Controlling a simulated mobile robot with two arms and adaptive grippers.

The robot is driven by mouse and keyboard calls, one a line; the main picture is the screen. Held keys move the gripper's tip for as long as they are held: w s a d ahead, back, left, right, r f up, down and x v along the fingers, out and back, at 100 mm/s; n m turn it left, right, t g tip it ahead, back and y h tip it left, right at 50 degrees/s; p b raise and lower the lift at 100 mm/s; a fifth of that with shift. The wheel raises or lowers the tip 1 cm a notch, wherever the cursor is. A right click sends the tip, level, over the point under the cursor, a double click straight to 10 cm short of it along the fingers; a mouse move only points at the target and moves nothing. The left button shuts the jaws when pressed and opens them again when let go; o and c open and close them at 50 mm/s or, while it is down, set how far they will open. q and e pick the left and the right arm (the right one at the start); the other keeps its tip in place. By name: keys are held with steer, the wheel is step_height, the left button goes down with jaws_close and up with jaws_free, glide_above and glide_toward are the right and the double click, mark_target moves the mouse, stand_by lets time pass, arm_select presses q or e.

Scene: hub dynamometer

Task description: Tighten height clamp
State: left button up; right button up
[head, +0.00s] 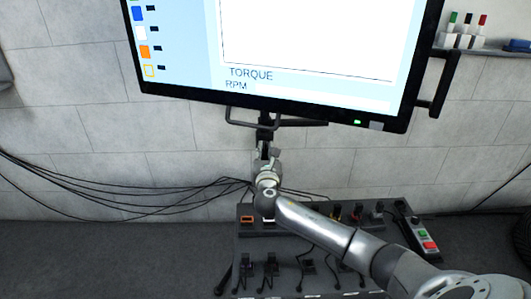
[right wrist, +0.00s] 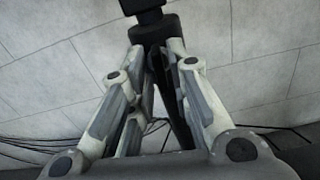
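The height clamp (right wrist: 155,30) is a dark fitting on the black post under the monitor. In the head view the clamp area is small and partly hidden by my right gripper (head: 263,153), which reaches up to the post just below the monitor. In the right wrist view my right gripper (right wrist: 158,50) has its two grey fingers leaning inward. Their tips lie on either side of the dark fitting, which fills the gap between them. It appears shut on it; the exact contact is hard to see. My left gripper is not in view.
The monitor (head: 300,75) with TORQUE and RPM text hangs above. A dark panel (head: 262,243) with several connectors and cables stands below. Black cables (head: 130,183) run along the tiled wall at left.

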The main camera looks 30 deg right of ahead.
jaws_close()
steer(key=shift+m, duration=0.4)
steer(key=m, duration=0.2)
steer(key=shift+f+m, duration=0.1)
steer(key=shift+m, duration=0.3)
steer(key=m, duration=0.2)
steer(key=shift+m+b, duration=0.35)
steer(key=shift+m, duration=0.55)
steer(key=shift+f+m+b, duration=0.1)
steer(key=shift+m+b, duration=0.2)
steer(key=shift+m, duration=0.5)
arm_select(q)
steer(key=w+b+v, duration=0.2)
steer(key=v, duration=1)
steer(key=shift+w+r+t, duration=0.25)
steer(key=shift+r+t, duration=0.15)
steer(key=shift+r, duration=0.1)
arm_select(e)
steer(key=shift+m, duration=4.1)
